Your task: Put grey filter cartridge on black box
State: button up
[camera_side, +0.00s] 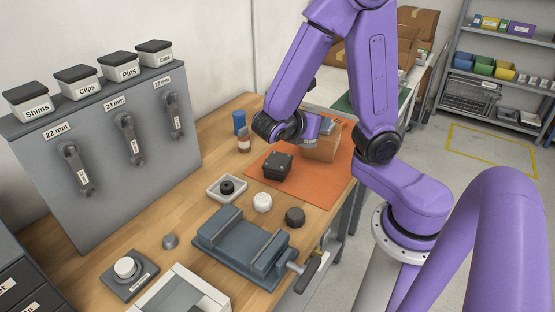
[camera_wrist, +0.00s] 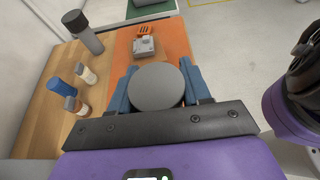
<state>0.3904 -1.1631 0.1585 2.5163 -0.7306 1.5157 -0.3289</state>
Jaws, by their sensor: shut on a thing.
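The grey filter cartridge shows in the wrist view as a round grey disc (camera_wrist: 156,88) between the blue fingers of my gripper (camera_wrist: 158,90). My gripper is shut on it. The black box (camera_side: 277,167) sits on the orange mat (camera_side: 258,187), left of and nearer the camera than my gripper, with nothing on top. I cannot see the black box in the wrist view.
A white tray (camera_side: 227,190), white cap (camera_side: 262,202), black knob (camera_side: 295,217) and grey vise (camera_side: 240,248) lie in front.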

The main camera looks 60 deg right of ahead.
jog(key=s, duration=0.1)
send_over(281, 157)
jog(key=f, duration=0.9)
jog(key=shift+s, duration=0.2)
jog(key=shift+w+f, duration=0.15)
jog(key=shift+f, duration=1.65)
jog(key=shift+f, duration=0.2)
jog(key=o, duration=1.1)
jog(key=shift+r, duration=0.1)
